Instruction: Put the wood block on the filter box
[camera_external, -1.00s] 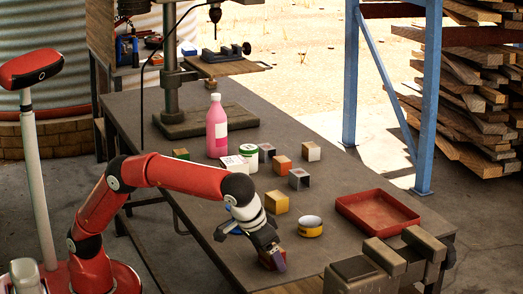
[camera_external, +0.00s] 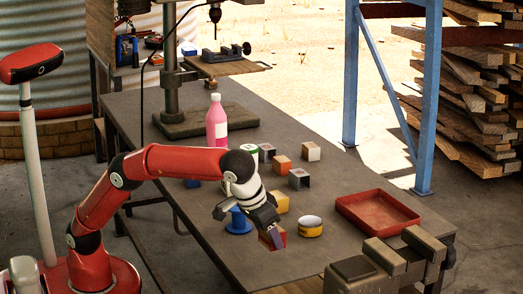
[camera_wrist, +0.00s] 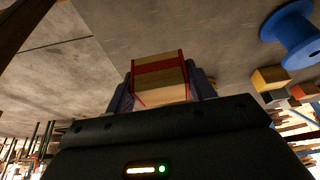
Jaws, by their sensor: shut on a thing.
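My gripper (camera_external: 273,236) is shut on a wood block (camera_wrist: 160,82) with pale wood faces and red edge bands. In the wrist view one finger stands on each side of the block, and the gripper body covers the lower part of the picture. In the outside view the block (camera_external: 266,241) shows reddish at the fingertips, over the near part of the bench. I cannot tell how far it is above the bench top. I cannot make out the filter box for sure; a white-topped box near the white jar is now hidden behind my arm.
A blue spool (camera_external: 238,221) stands just left of my gripper. A yellow block (camera_external: 280,203), a yellow tin (camera_external: 310,227) and several small cubes stand beyond it. A red tray (camera_external: 377,210) and a vise (camera_external: 372,264) are at right. A pink bottle (camera_external: 216,122) stands farther back.

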